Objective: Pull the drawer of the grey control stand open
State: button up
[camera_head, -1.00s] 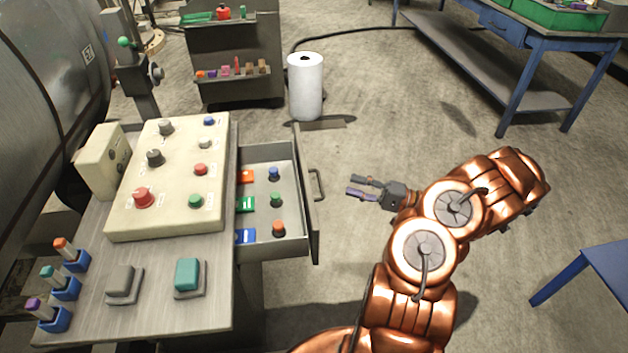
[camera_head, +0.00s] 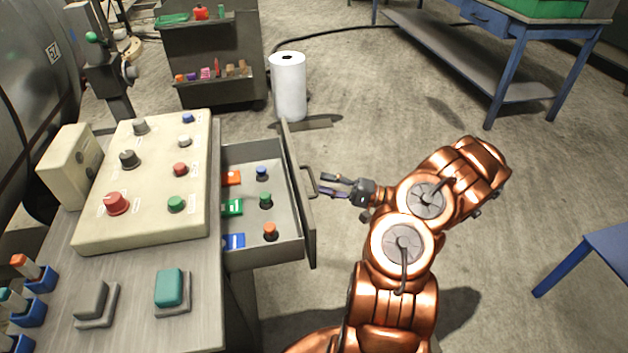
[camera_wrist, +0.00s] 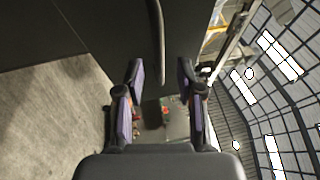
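The grey control stand (camera_head: 190,300) is at the left of the head view. Its drawer (camera_head: 285,240) is pulled out to the right, showing its inside. The drawer's bar handle (camera_head: 313,190) is on the outer face of the front panel; it also shows in the wrist view as a dark bar handle (camera_wrist: 160,40). My gripper (camera_head: 322,184) is just right of the handle, fingers apart and pointing at it. In the wrist view, my gripper (camera_wrist: 160,78) has its two fingers spread with nothing clearly held. The handle lies ahead of the gap; contact cannot be told.
In the drawer are several coloured knobs and cards. A cream control panel (camera_head: 150,225) sits on the stand. A white cylinder (camera_head: 289,90) stands behind the drawer. Blue tables are at the back right (camera_head: 510,45) and right (camera_head: 590,260).

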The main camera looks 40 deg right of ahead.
aim_at(313, 180)
jog(key=shift+x, duration=2.1)
jog(key=shift+s, duration=0.1)
grip_shut()
jog(key=shift+r, duration=0.1)
